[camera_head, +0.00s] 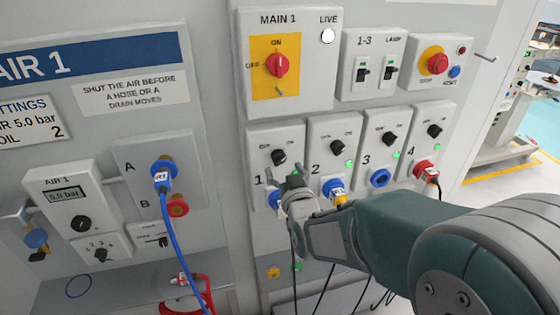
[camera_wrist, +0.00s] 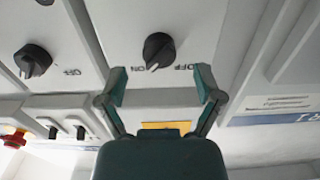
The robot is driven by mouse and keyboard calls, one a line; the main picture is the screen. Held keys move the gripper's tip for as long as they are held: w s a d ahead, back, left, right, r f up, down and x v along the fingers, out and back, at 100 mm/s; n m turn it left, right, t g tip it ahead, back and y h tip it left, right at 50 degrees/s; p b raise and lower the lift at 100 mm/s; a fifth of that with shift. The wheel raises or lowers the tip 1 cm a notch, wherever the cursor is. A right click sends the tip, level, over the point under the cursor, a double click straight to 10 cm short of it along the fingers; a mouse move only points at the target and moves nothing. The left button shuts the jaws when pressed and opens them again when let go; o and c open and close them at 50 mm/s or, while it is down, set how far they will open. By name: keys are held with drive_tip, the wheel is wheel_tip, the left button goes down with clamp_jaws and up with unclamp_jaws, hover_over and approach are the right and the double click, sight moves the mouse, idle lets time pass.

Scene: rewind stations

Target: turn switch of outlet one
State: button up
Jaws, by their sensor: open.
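The switch of outlet one is a black knob (camera_head: 279,156) on the panel marked 1. In the wrist view this knob (camera_wrist: 158,49) sits ahead of the fingertips, with its white mark towards the ON label. My gripper (camera_head: 284,180) is in front of outlet one, just below the knob in the head view. In the wrist view my gripper (camera_wrist: 160,78) is open and empty, its two fingers spread wider than the knob, which appears roughly centred between them. The gap to the knob is hard to judge. My gripper partly hides the blue socket (camera_head: 274,199) of outlet one.
Outlet two's knob (camera_head: 324,147) is close on the right, with a plug (camera_head: 339,197) below it. Outlets three (camera_head: 380,178) and four (camera_head: 424,171) lie farther right. The MAIN 1 red switch (camera_head: 277,65) is above. The air panel (camera_head: 70,205) with its blue hose (camera_head: 178,235) is left.

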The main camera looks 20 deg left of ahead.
sight(281, 163)
drive_tip(key=shift+x, duration=1.85)
drive_tip(key=shift+d, duration=0.1)
drive_tip(key=shift+c, duration=0.4)
drive_tip(key=c, duration=1.1)
